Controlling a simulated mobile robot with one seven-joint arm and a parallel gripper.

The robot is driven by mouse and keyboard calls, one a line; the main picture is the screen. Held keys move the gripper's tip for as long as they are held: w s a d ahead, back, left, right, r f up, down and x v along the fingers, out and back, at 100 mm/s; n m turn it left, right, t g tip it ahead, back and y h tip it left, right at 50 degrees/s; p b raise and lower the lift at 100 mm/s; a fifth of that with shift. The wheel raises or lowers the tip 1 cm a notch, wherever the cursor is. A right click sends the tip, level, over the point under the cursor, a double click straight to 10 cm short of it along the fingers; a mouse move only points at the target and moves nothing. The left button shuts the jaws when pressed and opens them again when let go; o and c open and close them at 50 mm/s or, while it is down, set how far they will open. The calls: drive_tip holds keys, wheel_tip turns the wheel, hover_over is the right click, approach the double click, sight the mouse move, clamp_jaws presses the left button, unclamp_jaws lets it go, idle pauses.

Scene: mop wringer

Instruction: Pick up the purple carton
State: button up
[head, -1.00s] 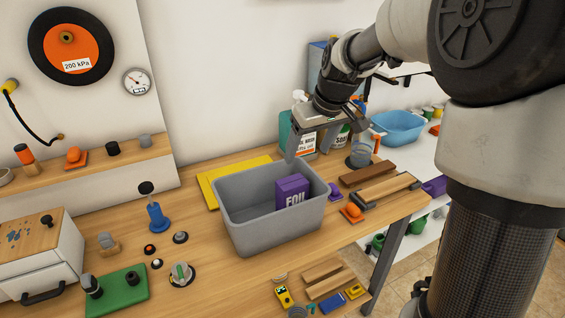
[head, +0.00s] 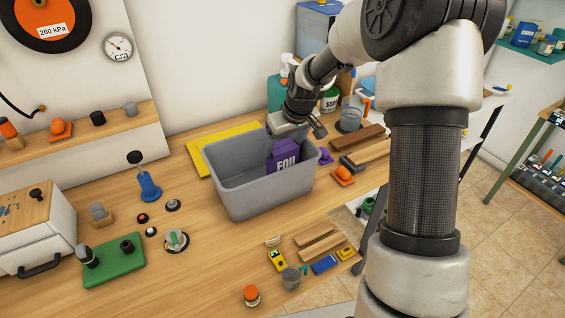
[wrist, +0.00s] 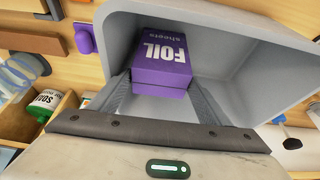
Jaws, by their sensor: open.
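The purple carton (head: 284,156), marked FOIL, stands inside the grey bin (head: 240,190) on the wooden workbench, toward the bin's right end. In the wrist view the carton (wrist: 162,62) lies just beyond my fingers, its label facing the camera, within the grey bin (wrist: 245,60). My gripper (head: 294,138) is over the bin's back right part, close to the carton's top. In the wrist view my gripper (wrist: 160,88) has its fingers spread, one on each side of the carton's near end. I cannot tell whether either finger touches it. Part of the carton is hidden by the bin's front wall in the head view.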

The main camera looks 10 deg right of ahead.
drive_tip(key=shift+x, duration=0.85)
drive_tip(key=c, duration=1.1)
